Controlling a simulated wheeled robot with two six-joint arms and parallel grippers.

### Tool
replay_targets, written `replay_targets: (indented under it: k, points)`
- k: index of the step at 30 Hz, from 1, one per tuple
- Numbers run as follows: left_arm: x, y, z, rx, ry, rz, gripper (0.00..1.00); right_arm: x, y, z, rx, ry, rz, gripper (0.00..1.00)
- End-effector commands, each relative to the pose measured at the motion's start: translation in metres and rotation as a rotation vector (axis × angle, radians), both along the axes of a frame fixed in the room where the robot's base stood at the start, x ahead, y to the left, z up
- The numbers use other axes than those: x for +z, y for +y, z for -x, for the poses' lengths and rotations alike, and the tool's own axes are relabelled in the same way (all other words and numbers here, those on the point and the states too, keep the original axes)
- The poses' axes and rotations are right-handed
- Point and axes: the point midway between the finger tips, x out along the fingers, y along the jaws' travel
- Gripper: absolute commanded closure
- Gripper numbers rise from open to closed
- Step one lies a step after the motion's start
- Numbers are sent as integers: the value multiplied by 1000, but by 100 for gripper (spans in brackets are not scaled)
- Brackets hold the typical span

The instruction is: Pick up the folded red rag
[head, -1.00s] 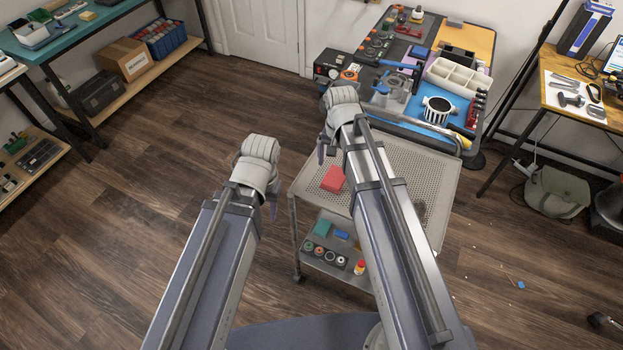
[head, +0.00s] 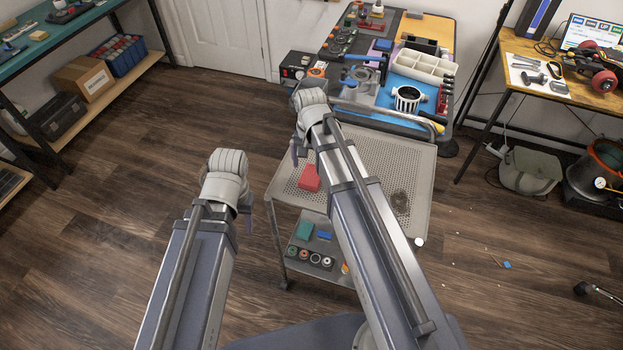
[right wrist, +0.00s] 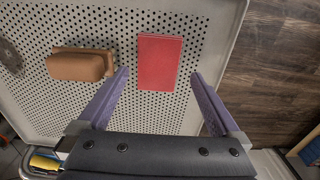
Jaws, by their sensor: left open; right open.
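The folded red rag (head: 310,177) lies flat on the perforated top of the grey cart (head: 347,146). In the right wrist view the red rag (right wrist: 160,60) is a flat rectangle near the cart's edge. My right gripper (right wrist: 158,74) is open and empty, its purple fingers pointing toward the rag, one to each side of its near end. In the head view my right gripper (head: 296,155) is just left of and above the rag, mostly hidden by its own wrist. My left gripper (head: 270,215) hangs left of the cart; its jaws are largely hidden, and it is open.
A brown block-like object (right wrist: 82,65) lies left of the rag in the right wrist view. A dark round piece (head: 400,203) lies on the cart top. The lower shelf holds several small items. A crowded workbench (head: 395,85) stands behind the cart. The floor at left is clear.

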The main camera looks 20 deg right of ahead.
Motion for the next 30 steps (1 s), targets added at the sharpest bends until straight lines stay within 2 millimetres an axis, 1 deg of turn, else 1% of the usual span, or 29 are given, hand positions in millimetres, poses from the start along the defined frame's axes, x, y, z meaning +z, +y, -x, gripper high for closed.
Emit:
replay_targets:
  k: [1, 9, 12, 19, 30]
  points:
    - [-10, 0, 0, 0, 0, 0, 50, -10, -1, 0, 0, 0, 0, 0]
    - [-42, 0, 0, 0, 0, 0, 50, -42, -3, -1, 0, 0, 0, 0]
    - [-46, 0, 0, -1, 0, 0, 50, -46, -3, -1, 0, 0, 0, 0]
    - [-44, 0, 0, -1, 0, 0, 50, -44, -3, -1, 0, 0, 0, 0]
    - [-44, 0, 0, -1, 0, 0, 50, -44, -3, -1, 0, 0, 0, 42]
